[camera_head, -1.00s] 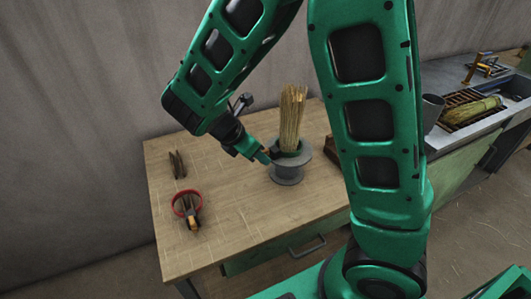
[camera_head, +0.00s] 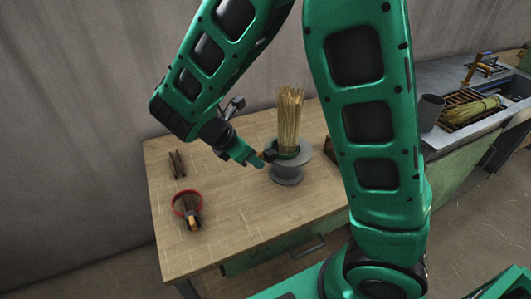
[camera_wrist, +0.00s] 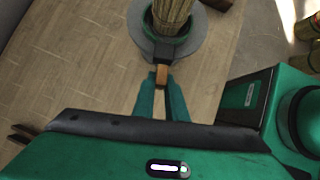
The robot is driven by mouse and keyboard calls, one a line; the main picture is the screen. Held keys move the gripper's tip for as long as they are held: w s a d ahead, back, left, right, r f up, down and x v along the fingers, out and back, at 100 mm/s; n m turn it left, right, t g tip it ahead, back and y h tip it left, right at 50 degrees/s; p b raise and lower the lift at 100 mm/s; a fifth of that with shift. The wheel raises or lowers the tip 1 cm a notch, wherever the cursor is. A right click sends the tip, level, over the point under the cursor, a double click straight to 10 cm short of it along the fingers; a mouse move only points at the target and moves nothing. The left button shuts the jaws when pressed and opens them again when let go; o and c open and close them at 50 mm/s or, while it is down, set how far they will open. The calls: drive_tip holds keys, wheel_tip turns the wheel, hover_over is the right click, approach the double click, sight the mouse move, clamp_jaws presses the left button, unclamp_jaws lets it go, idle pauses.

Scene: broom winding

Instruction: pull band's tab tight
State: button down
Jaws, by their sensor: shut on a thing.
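A bundle of straw (camera_head: 290,118) stands upright in a grey spool-shaped stand (camera_head: 287,175) on the wooden table. A dark green band (camera_wrist: 150,42) goes around the lower part of the bundle, and its dark buckle (camera_wrist: 176,48) faces my gripper. An orange-brown tab (camera_wrist: 162,76) sticks out from the buckle. My gripper (camera_wrist: 162,78) is shut on the tab, at the left side of the stand in the head view (camera_head: 259,160). The far side of the band is hidden by the straw.
The wooden table (camera_head: 235,215) is clear in front of the stand. A red ring with a tool (camera_head: 188,204) and dark slats (camera_head: 177,163) lie at its left. A grey cup (camera_head: 430,112) and a sink with straw (camera_head: 470,108) are at the right.

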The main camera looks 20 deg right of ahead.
drive_tip(key=shift+s+a, duration=0.25)
drive_tip(key=shift+a, duration=0.65)
drive_tip(key=shift+s+a, duration=0.2)
drive_tip(key=shift+a, duration=0.7)
drive_tip(key=c, duration=1.4)
unclamp_jaws()
drive_tip(key=shift+o, duration=0.2)
drive_tip(key=shift+r, duration=0.15)
drive_tip(key=w+d+v, duration=0.1)
drive_tip(key=v, duration=0.6)
drive_tip(key=shift+s+r, duration=0.4)
drive_tip(key=shift+r, duration=0.1)
